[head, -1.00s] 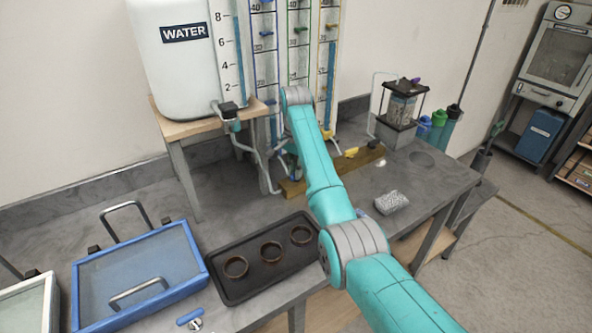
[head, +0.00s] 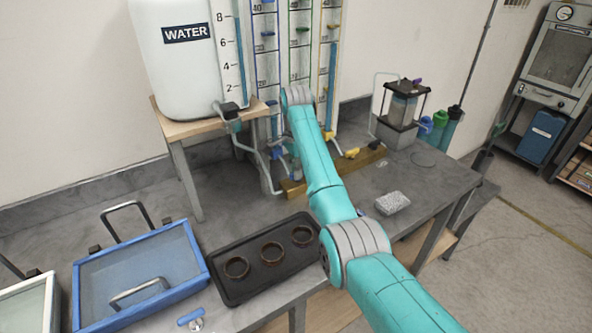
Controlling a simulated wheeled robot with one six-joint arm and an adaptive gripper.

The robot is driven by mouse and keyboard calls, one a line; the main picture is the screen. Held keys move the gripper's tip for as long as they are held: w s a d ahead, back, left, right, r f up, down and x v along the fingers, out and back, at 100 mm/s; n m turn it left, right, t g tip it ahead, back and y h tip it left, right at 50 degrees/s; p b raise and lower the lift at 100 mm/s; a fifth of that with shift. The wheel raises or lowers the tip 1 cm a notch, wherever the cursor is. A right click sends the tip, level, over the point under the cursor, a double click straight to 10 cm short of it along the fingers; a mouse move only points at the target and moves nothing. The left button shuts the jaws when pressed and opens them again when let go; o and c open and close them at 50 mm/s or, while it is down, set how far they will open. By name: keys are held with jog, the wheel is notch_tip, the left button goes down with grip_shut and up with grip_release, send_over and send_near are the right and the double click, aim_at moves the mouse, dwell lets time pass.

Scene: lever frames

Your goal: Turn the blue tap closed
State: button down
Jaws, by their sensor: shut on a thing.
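A small blue tap (head: 277,153) shows at the left end of the wooden block (head: 294,187), below the blue-framed measuring tube (head: 266,60). My teal arm passes in front of the block and hides its middle. My gripper is hidden behind my own arm, so its hold on anything does not show. A second blue handle (head: 190,317) is on a metal fitting at the front edge of the bench, below the blue-framed tray.
A white water tank (head: 175,70) stands on a wooden stand at the left. A yellow tap (head: 352,153) is on the block's right part. A black tray (head: 230,286) with three rings and a grey block (head: 392,203) lie on the bench (head: 440,178).

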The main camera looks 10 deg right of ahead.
jog(key=c, duration=1.2)
grip_release()
jog(key=shift+n, duration=0.3)
